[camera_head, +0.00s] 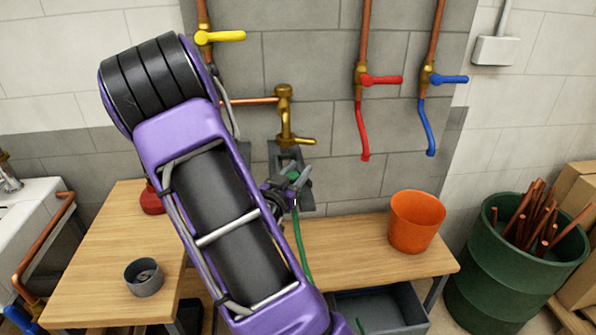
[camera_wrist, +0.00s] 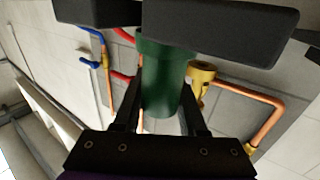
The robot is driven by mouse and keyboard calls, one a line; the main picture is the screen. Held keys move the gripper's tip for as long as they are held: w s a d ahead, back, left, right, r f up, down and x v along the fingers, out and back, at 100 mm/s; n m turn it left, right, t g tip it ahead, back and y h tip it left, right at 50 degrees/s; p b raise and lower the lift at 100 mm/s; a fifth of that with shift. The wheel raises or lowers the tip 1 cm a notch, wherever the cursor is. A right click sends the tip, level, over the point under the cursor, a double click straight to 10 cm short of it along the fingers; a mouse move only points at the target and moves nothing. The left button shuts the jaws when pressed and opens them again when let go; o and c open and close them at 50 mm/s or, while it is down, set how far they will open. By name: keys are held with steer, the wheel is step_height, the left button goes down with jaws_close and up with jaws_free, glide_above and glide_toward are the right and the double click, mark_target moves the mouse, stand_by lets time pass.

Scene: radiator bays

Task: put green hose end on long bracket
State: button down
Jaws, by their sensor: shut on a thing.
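My gripper (camera_head: 290,188) is in front of the wall below the brass tap, partly hidden by my purple arm in the head view. It is shut on the green hose end (camera_wrist: 160,85), a green cylinder between the two fingers in the wrist view. The green hose (camera_head: 302,245) hangs down from it. A dark grey bracket (camera_head: 284,152) shows on the wall behind my gripper; I cannot tell its full length. Dark blocks (camera_wrist: 220,28) cross the top of the wrist view, close to the hose end; whether they touch it is unclear.
A brass tap (camera_head: 285,110) is just above. Red (camera_head: 364,130) and blue (camera_head: 426,125) hoses hang to the right. An orange bucket (camera_head: 416,222) and a grey cup (camera_head: 144,277) stand on wooden tops. A grey bin (camera_head: 380,310) is below; a green barrel (camera_head: 510,265) stands right.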

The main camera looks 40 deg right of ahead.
steer(key=shift+f, duration=0.2)
steer(key=shift+c, duration=2.3)
jaws_free()
steer(key=shift+r, duration=0.15)
steer(key=shift+r, duration=0.2)
steer(key=v, duration=1.2)
steer(key=shift+f, duration=0.1)
